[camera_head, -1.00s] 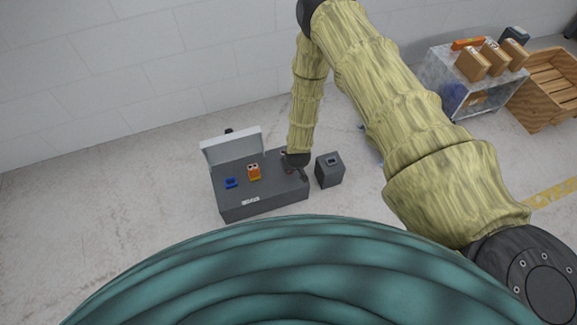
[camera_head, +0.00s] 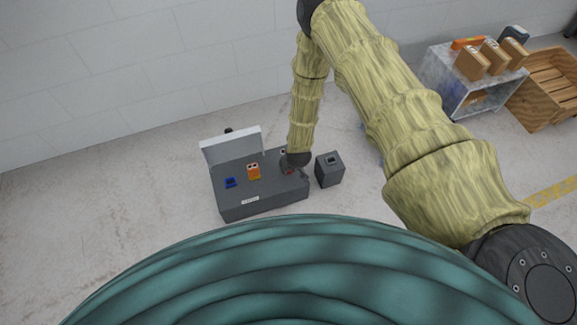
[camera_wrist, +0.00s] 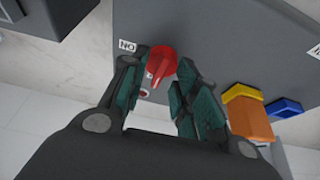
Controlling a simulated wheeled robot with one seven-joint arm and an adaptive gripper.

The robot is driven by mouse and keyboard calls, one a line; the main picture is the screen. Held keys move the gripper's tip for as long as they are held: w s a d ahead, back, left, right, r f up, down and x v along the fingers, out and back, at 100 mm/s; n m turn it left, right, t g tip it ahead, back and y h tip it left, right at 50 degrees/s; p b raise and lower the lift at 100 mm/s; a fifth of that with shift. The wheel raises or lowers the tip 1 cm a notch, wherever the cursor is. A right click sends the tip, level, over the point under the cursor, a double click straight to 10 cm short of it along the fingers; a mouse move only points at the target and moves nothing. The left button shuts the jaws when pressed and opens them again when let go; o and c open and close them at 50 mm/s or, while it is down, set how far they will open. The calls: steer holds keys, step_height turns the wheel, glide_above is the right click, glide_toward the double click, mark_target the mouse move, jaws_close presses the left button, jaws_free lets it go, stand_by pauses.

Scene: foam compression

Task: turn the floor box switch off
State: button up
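The grey floor box (camera_head: 262,205) stands on the floor with its pale lid (camera_head: 231,146) raised. Its red switch handle (camera_wrist: 162,62) shows in the wrist view beside a small white label (camera_wrist: 127,46) that reads "NO" in this picture. A second small red part (camera_wrist: 146,93) lies close to the handle. My gripper (camera_wrist: 157,80) is open, with one green-padded finger on each side of the red handle. I cannot tell whether either finger touches it. In the head view my gripper (camera_head: 292,169) is over the box's right end and mostly hides the switch.
An orange part (camera_head: 253,171) and a blue part (camera_head: 231,182) sit on the box top, left of my gripper. A small dark grey box (camera_head: 329,171) stands just right. A metal cart (camera_head: 447,87) and wooden crate (camera_head: 541,103) are farther right. The floor at left is clear.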

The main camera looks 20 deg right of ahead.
steer(key=v, duration=1.2)
stand_by(0.4)
steer(key=s+d+r+m+g, duration=0.1)
steer(key=s+d+g, duration=0.1)
steer(key=s, duration=1.4)
steer(key=s+d+r+g, duration=0.1)
steer(key=s+r+g, duration=0.1)
steer(key=s, duration=1.4)
step_height(320, 180, up, 23)
steer(key=p, duration=2.3)
steer(key=shift+w, duration=0.25)
